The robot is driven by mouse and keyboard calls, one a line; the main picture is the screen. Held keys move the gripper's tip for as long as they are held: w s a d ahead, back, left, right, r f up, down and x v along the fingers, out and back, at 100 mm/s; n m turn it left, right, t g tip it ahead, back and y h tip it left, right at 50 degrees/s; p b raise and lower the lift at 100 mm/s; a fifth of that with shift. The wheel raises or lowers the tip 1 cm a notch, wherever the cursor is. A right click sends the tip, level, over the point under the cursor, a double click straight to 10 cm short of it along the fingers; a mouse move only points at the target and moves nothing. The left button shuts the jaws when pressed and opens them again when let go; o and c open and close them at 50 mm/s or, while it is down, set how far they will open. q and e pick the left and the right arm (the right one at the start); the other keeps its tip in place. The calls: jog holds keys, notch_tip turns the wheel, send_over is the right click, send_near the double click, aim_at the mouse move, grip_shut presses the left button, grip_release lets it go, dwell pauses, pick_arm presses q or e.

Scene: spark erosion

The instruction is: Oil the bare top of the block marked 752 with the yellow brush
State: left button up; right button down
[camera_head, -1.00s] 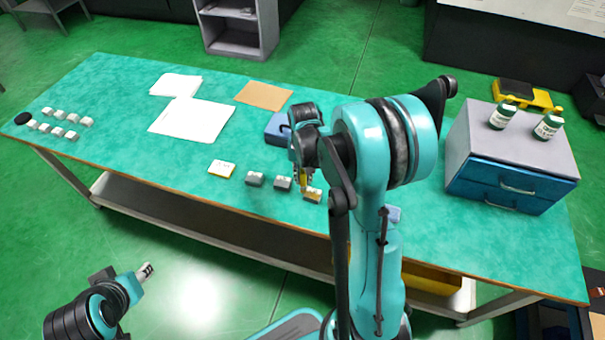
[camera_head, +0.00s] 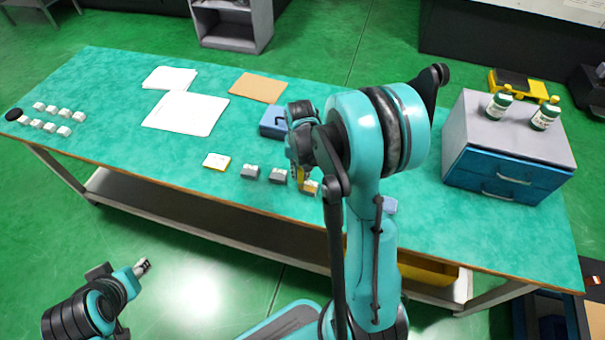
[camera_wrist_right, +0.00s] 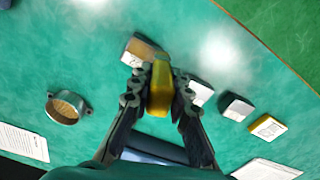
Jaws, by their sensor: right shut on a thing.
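My right gripper (camera_wrist_right: 160,95) is shut on the yellow brush (camera_wrist_right: 160,88), which also shows in the head view (camera_head: 303,180). The brush points down beside a block (camera_wrist_right: 138,52) with a tan patch on its top, the rightmost block (camera_head: 310,188) of the row in the head view. I cannot tell whether the bristles touch it. Two grey blocks with pale tops, a middle one (camera_head: 278,176) and a left one (camera_head: 250,172), stand beside it. No number is readable, so I cannot tell which is 752. My left gripper (camera_head: 143,267) is away from the table; its jaws are too small to judge.
A yellow-edged card or plate (camera_head: 217,160) lies left of the blocks. A blue box (camera_head: 272,122) is behind the gripper. A round metal cup (camera_wrist_right: 65,107) shows in the wrist view. A drawer cabinet (camera_head: 515,140) with two bottles stands right. Small pale blocks (camera_head: 52,127) and papers lie left.

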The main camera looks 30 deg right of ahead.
jog(key=shift+w+a, duration=0.1)
jog(key=shift+w, duration=0.15)
notch_tip(320, 180, up, 3)
jog(key=shift+r+p, duration=0.15)
jog(key=shift+p, duration=0.85)
jog(key=shift+r, duration=0.35)
jog(key=shift+w+r+p, duration=0.1)
jog(key=shift+r+p, duration=0.6)
jog(key=shift+p, duration=0.1)
jog(key=shift+r+p, duration=0.85)
jog(key=shift+r, duration=0.4)
